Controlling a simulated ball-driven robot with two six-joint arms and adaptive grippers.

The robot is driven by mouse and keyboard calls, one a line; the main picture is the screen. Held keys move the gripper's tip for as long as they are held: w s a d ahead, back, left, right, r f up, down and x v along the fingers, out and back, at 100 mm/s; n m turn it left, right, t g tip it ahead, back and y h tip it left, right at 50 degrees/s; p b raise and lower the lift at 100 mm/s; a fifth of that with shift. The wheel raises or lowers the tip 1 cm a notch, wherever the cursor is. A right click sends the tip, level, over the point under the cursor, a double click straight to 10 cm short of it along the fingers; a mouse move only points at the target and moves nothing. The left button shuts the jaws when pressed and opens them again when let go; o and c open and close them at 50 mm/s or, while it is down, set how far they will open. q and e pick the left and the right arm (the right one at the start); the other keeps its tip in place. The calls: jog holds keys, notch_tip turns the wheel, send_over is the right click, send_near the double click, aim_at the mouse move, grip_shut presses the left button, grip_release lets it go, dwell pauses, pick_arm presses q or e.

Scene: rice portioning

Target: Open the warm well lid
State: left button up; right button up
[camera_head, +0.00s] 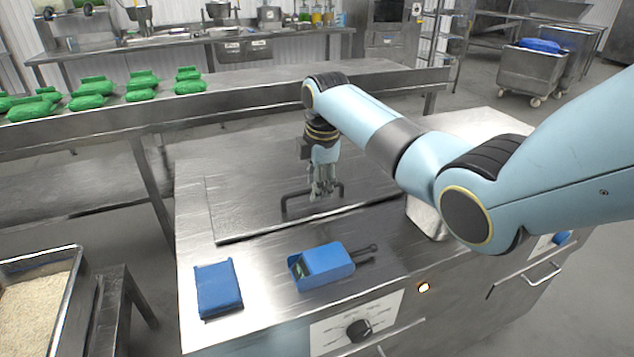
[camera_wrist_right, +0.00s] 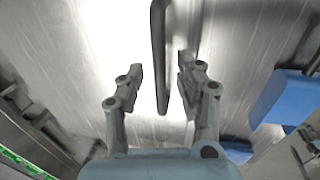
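The warm well lid (camera_head: 240,205) is a flat metal panel lying flat on the steel counter. Its dark bar handle (camera_head: 289,206) stands up near its front edge. My right gripper (camera_head: 322,194) points down at the handle. In the right wrist view the handle bar (camera_wrist_right: 158,50) runs between the two fingers of the right gripper (camera_wrist_right: 162,75), with a gap on each side. The right gripper is open, and no finger visibly presses on the bar. My left gripper is not in view.
A control knob (camera_head: 358,330) is on the counter's front. A rice container (camera_head: 78,290) stands at left. Green packs (camera_head: 92,87) lie on the bench behind.

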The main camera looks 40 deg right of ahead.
jog(key=shift+c, duration=0.4)
grip_shut()
jog(key=shift+r, duration=0.1)
